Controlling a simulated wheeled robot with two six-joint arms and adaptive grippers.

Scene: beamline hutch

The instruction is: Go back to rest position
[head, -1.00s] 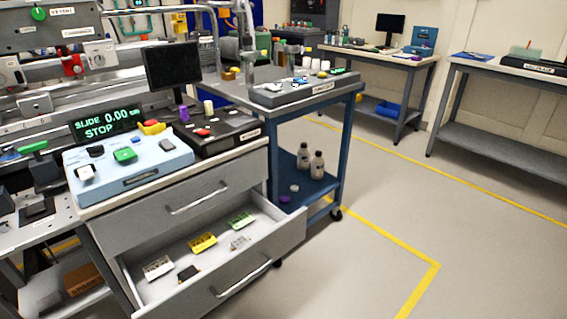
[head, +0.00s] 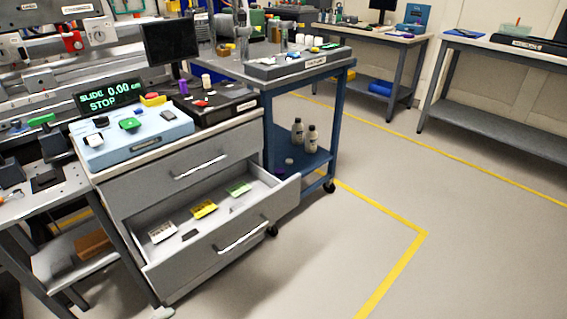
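Neither of my grippers shows in the head view, so I cannot see whether they are open or hold anything. In front of me stands a grey drawer cabinet (head: 140,200). Its upper drawer is shut, and its lower drawer (head: 228,257) is pulled out. In the open drawer lie a white item (head: 162,232), a yellow item (head: 204,208), a green item (head: 238,188) and a small dark item (head: 189,234). A light blue panel (head: 140,137) and a black tray (head: 225,110) sit on the cabinet top.
A blue cart (head: 330,130) with bottles (head: 311,137) on its lower shelf stands behind the cabinet. The open drawer juts into the floor space. The grey floor (head: 480,260) to the right is clear, with yellow lines. Benches (head: 500,105) line the back wall.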

